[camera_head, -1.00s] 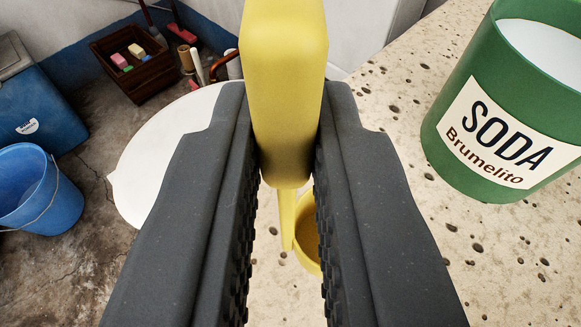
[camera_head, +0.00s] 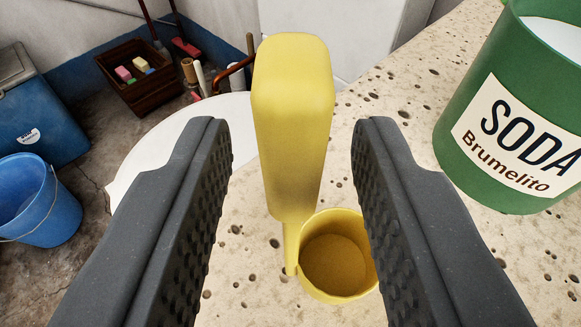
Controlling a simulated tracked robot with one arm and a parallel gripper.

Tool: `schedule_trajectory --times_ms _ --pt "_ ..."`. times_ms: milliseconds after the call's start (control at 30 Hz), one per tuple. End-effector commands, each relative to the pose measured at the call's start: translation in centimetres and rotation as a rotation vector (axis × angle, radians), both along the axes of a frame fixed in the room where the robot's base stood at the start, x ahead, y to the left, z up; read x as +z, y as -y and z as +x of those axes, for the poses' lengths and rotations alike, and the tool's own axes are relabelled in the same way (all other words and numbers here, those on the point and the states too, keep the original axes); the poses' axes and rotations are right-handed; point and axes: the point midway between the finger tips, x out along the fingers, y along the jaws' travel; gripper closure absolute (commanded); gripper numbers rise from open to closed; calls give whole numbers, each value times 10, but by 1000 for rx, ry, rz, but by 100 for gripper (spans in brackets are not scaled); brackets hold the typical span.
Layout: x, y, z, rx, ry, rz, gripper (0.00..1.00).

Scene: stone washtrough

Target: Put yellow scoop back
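The yellow scoop (camera_head: 293,130) stands in the middle of the head camera view, its thick handle pointing up and its round cup (camera_head: 338,262) low, at or close to the speckled stone surface (camera_head: 400,100). My gripper (camera_head: 292,155) is open, with one dark ridged finger on each side of the scoop. There is a clear gap between the handle and the left finger, and another to the right finger. The right finger overlaps the cup's right edge in the picture. The cup looks empty.
A green SODA tub (camera_head: 490,110) with white contents stands on the stone at the right. A round white surface (camera_head: 165,145) lies behind the left finger. On the floor are a blue bucket (camera_head: 38,205), a blue bin (camera_head: 40,115) and a wooden crate (camera_head: 150,92).

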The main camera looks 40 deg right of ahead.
Motion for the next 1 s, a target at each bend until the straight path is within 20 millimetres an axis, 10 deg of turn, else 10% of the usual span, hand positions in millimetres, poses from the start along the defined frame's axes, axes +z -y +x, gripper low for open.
schedule_trajectory --times_ms 1000 --pt "31 -62 -71 -2 6 -2 66"
